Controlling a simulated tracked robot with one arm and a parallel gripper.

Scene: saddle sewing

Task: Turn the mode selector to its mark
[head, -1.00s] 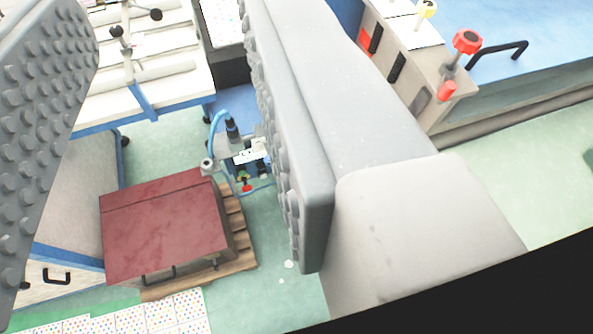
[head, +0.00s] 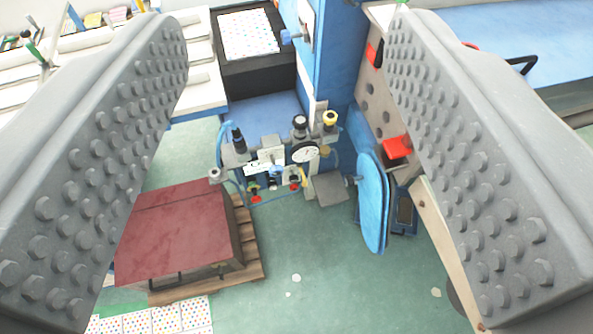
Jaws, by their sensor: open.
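My gripper (head: 288,38) is open and empty. Its two grey studded jaws rise along the left and right sides of the head view, with a wide gap between them. No part is clearly readable as the mode selector, and no mark can be made out. Between the jaws, a blue knob (head: 290,37) sits on the blue upright panel. Below it, a fittings assembly (head: 270,160) carries a round white gauge (head: 305,152), a yellow-topped knob (head: 330,119) and small red handles. A red block (head: 397,147) shows beside the right jaw. The jaws appear to touch none of these.
A dark red box (head: 180,235) stands on a wooden pallet (head: 250,250) at lower left. A blue disc (head: 373,203) stands right of centre. A white rack table (head: 200,85) is at upper left. Green floor (head: 310,265) is open at bottom centre.

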